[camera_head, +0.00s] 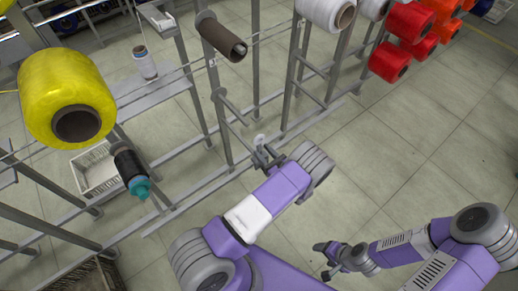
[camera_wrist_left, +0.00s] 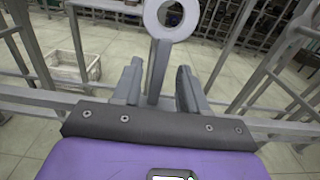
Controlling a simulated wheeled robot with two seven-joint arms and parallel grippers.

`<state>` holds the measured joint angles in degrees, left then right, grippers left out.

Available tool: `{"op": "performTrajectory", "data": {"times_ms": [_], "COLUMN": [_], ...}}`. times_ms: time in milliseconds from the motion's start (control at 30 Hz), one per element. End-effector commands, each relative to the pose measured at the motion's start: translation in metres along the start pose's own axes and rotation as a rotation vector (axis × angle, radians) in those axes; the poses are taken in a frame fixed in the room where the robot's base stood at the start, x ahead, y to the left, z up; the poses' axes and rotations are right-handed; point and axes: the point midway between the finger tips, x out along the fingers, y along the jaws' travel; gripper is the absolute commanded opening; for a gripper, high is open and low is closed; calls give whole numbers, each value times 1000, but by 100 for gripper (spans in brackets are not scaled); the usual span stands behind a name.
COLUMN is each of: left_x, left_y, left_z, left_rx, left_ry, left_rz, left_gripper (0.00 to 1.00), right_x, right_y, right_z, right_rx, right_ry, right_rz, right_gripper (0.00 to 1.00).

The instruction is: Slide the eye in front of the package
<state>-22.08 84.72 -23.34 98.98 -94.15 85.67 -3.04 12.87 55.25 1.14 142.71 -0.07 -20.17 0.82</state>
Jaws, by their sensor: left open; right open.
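The eye (camera_wrist_left: 151,17), a pale grey ring on a flat stem, shows in the left wrist view beyond and between the fingers of my left gripper (camera_wrist_left: 158,85). Its stem runs down between the two fingers, with gaps visible on both sides. In the head view the eye (camera_head: 259,140) is small and pale, just past the fingertips of my left gripper (camera_head: 264,157), which is open. Which package is meant I cannot tell. My right gripper (camera_head: 324,260) is open and empty, low at right.
Grey rack posts and rails (camera_head: 220,125) stand around the left gripper. A black bobbin with a teal end (camera_head: 130,170) is at left, above a white crate (camera_head: 97,168). White and red packages (camera_head: 388,62) hang at upper right. Floor at right is clear.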

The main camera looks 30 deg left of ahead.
Motion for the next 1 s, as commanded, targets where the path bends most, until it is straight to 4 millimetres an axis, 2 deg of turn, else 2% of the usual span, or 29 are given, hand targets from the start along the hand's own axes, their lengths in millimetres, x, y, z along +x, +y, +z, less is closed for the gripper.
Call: {"op": "performTrajectory", "data": {"times_ms": [100, 200, 533, 567, 833, 1000], "left_x": [17, 26, 31, 31, 31, 31], "left_y": [1, 1, 1, 1, 1, 1], "left_z": [-1, -1, 0, 0, 0, -1], "left_rx": [-1, 0, 1, 1, 0, 0], "left_ry": [1, 2, 2, 2, 3, 3], "left_rz": [4, 3, 2, 2, 2, 2], "left_gripper": [43, 43, 43, 41, 0, 0], "right_x": [4, 5, 5, 5, 5, 5], "right_y": [1, 2, 2, 2, 2, 2], "right_z": [0, 0, 0, 0, 0, 0], "right_rx": [0, 0, 0, 0, 0, 0], "right_ry": [0, 0, 0, 0, 0, 0], "right_rz": [0, 0, 0, 0, 0, 0], "right_gripper": [69, 69, 69, 69, 69, 69]}}
